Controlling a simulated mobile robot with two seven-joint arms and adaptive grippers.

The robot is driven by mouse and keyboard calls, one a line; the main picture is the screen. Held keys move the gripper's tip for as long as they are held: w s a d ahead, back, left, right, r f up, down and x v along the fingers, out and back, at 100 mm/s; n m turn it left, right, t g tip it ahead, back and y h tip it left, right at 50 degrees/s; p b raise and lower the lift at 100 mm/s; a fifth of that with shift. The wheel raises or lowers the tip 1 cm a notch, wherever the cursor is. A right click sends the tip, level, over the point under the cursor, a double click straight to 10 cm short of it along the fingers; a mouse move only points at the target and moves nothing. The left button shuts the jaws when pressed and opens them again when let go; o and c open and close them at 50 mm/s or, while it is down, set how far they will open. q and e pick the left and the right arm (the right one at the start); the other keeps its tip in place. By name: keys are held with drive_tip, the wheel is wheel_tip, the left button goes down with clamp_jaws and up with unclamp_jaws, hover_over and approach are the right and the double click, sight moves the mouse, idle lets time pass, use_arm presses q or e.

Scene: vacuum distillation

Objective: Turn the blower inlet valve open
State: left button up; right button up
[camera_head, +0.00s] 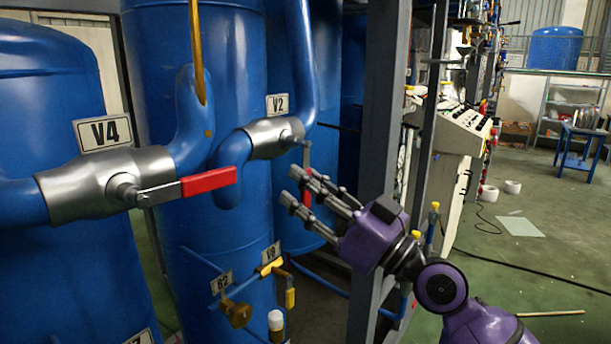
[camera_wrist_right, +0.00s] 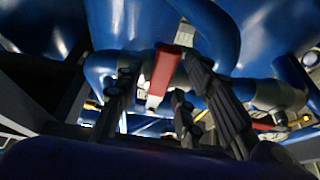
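The V2 valve (camera_head: 272,138) is a silver body on a bent blue pipe. Its lever with a red grip (camera_head: 307,198) hangs down, partly hidden by my right gripper (camera_head: 291,185). That gripper is open, its fingers on either side of the lever. In the right wrist view a red grip (camera_wrist_right: 167,70) shows between the spread fingers (camera_wrist_right: 157,82); I cannot tell whether they touch it. The V4 valve (camera_head: 100,183) at left has a red-gripped lever (camera_head: 208,181) lying nearly level. No label reads "blower inlet". My left gripper is out of view.
Blue tanks (camera_head: 200,60) stand behind the valves. A dark upright post (camera_head: 378,110) rises close behind my right gripper. Small yellow valves (camera_head: 271,267) sit below, beside labels V8 and R2. A control console (camera_head: 460,130) stands to the right, with open floor beyond.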

drive_tip(key=shift+w+a+r, duration=0.15)
drive_tip(key=shift+a, duration=0.1)
drive_tip(key=shift+w+a, duration=0.1)
drive_tip(key=shift+c, duration=0.5)
clamp_jaws()
